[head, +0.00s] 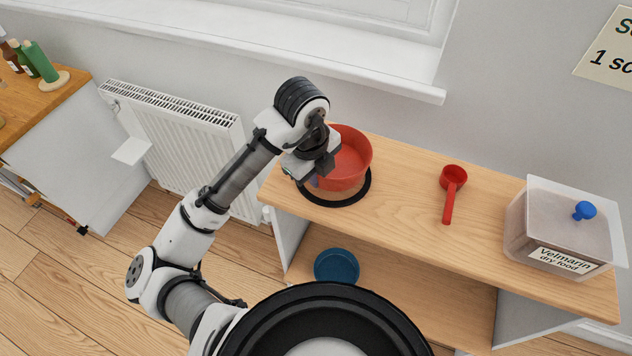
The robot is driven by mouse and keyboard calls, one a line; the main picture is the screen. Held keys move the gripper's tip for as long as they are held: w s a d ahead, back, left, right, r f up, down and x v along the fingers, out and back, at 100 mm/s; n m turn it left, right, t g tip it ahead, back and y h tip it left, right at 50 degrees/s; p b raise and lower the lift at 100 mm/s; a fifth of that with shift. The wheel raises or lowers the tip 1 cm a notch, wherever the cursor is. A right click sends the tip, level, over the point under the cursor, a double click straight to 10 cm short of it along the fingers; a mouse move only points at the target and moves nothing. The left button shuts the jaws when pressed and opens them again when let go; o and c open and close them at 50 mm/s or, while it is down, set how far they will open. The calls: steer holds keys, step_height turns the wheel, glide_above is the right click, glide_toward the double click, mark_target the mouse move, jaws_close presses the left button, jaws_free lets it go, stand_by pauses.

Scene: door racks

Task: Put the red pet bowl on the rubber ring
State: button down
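The red pet bowl (352,160) is at the left end of the wooden shelf top, upright, over the black rubber ring (338,202). The ring shows as a dark band around the bowl's front and right side. I cannot tell whether the bowl touches the ring or is a little above it. My gripper (313,179) is at the bowl's left side, against or very near its wall. The fingertips are mostly hidden by the gripper body and the bowl, so their opening cannot be made out.
A red scoop (451,190) lies mid-shelf. A clear dry food container (562,228) with a blue knob stands at the right. A blue bowl (337,266) is on the lower shelf. A radiator (184,140) and a side table with bottles (40,62) are at the left.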

steer(key=shift+f, duration=1.55)
steer(key=c, duration=2.1)
jaws_free()
steer(key=shift+f+b, duration=0.2)
steer(key=shift+b, duration=0.1)
steer(key=shift+o, duration=0.8)
steer(key=shift+r, duration=0.1)
steer(key=shift+r+p, duration=0.25)
steer(key=shift+p, duration=0.1)
step_height(320, 180, up, 12)
steer(key=s+a, duration=0.1)
steer(key=shift+s+f+b, duration=0.15)
steer(key=shift+b, duration=0.2)
